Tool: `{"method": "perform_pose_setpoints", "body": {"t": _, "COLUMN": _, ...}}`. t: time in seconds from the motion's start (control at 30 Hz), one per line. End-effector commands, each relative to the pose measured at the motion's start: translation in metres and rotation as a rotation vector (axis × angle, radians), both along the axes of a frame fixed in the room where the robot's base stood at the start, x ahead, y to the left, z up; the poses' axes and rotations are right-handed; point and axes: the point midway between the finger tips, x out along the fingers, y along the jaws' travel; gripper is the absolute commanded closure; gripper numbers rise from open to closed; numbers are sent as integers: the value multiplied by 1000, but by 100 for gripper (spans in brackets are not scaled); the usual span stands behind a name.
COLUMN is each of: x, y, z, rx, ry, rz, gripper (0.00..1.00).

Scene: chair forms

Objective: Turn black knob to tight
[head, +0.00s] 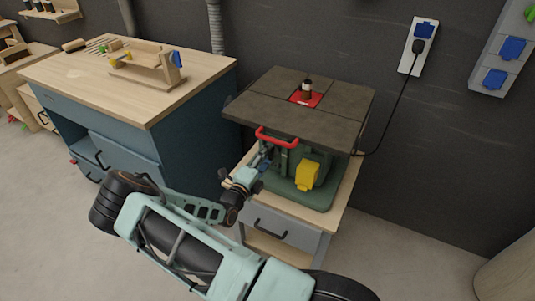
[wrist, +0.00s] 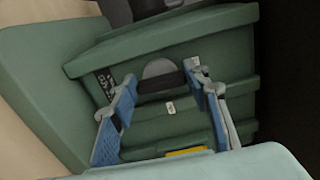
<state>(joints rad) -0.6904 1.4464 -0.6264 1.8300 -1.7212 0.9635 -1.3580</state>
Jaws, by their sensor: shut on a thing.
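The black knob (wrist: 159,83) shows in the wrist view on the front of the green machine base (wrist: 85,62), with a round grey plate behind it. My gripper (wrist: 160,81) is shut on the knob, one blue-padded finger on each side. In the head view my gripper (head: 264,160) is at the left front of the green base, below the table top. The knob cannot be made out there, and its tight or loose state is not readable. Small white labels (wrist: 169,107) sit close to the knob.
A red handle (head: 277,138) runs along the front edge of the dark machine top (head: 335,108), just above my gripper. A yellow box (head: 307,174) is on the base to the right. A blue workbench (head: 185,125) stands close on the left.

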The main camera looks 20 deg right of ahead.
Motion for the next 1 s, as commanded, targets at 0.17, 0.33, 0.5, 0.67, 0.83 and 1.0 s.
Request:
{"method": "perform_pose_setpoints", "body": {"t": 0.17, "x": -1, "y": 0, "z": -1, "rx": -25, "ry": 35, "rz": -2, "gripper": 81}}
{"method": "perform_pose_setpoints", "body": {"t": 0.33, "x": -1, "y": -1, "z": -1, "rx": -33, "ry": 45, "rz": -2, "gripper": 81}}
{"method": "perform_pose_setpoints", "body": {"t": 0.5, "x": -1, "y": -1, "z": -2, "rx": -34, "ry": 47, "rz": -2, "gripper": 81}}
{"method": "perform_pose_setpoints", "body": {"t": 0.67, "x": -1, "y": -1, "z": -2, "rx": -34, "ry": 47, "rz": -2, "gripper": 81}}
{"method": "perform_pose_setpoints", "body": {"t": 0.83, "x": -1, "y": 0, "z": -1, "rx": -34, "ry": 46, "rz": -2, "gripper": 39}}
{"method": "perform_pose_setpoints", "body": {"t": 1.0, "x": -1, "y": 0, "z": -1, "rx": -34, "ry": 45, "rz": -1, "gripper": 39}}
